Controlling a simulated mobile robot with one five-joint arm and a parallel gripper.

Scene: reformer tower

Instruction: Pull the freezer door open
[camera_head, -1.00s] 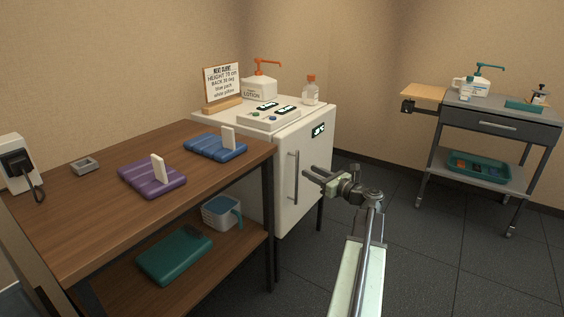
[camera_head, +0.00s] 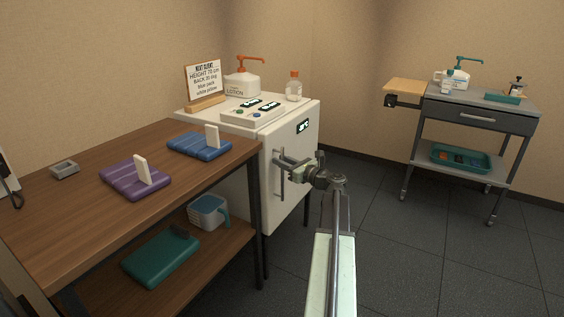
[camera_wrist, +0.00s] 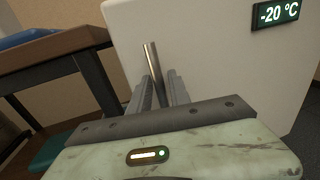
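The white freezer (camera_head: 240,190) stands beyond the wooden table, its door (camera_head: 292,165) shut. The door bears a small display reading -20 °C (camera_wrist: 276,12) in the wrist view. A slim vertical metal bar handle (camera_head: 282,184) is on the door's left part; its upper part also shows in the wrist view (camera_wrist: 150,56). My gripper (camera_head: 288,160) is at the handle's upper part. In the wrist view its two fingers (camera_wrist: 160,90) are apart, with the bar running between them. I cannot tell whether either finger touches it. The handle's lower part is hidden in the wrist view.
The wooden table (camera_head: 70,215) with purple (camera_head: 130,183) and blue (camera_head: 197,148) packs stands left of the freezer. A lotion bottle (camera_head: 242,85), sign (camera_head: 203,80) and control panel (camera_head: 252,113) are on top. A grey cart (camera_head: 480,118) stands right. Floor before the door is clear.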

